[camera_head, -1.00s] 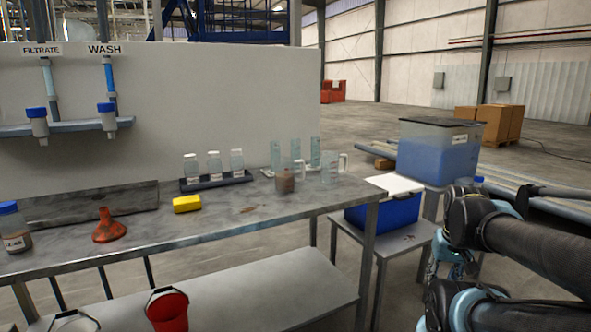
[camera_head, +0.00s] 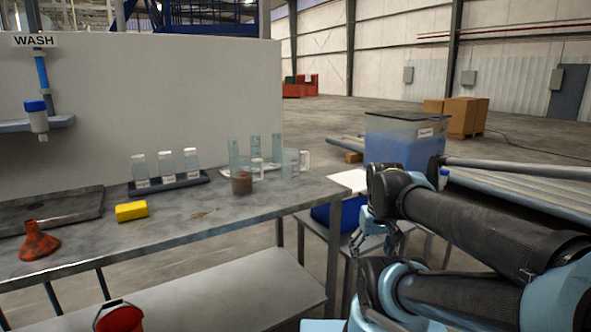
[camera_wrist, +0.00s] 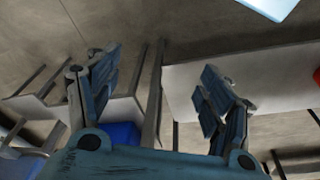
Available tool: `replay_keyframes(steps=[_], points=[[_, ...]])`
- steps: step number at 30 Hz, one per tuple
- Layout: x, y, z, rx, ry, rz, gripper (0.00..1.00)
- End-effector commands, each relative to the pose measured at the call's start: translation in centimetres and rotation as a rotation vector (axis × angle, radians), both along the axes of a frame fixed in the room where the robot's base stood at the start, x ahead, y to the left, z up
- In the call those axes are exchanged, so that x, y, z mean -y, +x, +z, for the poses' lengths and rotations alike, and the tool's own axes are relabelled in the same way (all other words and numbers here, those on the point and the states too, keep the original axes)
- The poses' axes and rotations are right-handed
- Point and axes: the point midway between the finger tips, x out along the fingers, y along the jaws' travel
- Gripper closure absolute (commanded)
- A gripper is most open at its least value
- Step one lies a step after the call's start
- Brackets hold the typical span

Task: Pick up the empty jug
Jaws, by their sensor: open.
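The empty jug (camera_head: 290,164) is clear, with a handle on its right. It stands upright near the right end of the grey workbench (camera_head: 165,232) in the head view. A second jug (camera_head: 242,182) with brown contents stands just left of it. My gripper (camera_head: 378,238) is right of the bench end, lower than the jugs and apart from them. In the wrist view my gripper (camera_wrist: 158,82) has its blue fingers spread wide with nothing between them. No jug can be made out in the wrist view.
A yellow sponge (camera_head: 131,211) and orange funnel (camera_head: 38,243) lie left. A blue-filled tank (camera_head: 400,148) and white sheet (camera_head: 350,180) are right of the bench. The bench's front right is clear.

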Motion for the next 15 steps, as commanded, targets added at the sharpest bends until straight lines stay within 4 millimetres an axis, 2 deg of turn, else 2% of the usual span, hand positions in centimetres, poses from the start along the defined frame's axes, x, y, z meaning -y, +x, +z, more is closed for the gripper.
replay_keyframes(steps=[8, 15], points=[[-2.1, 6.9, 8.2, 0.000, -0.140, 0.511, 0.13], [-5.5, 14.0, 15.0, -0.009, -0.286, 1.014, 0.13]])
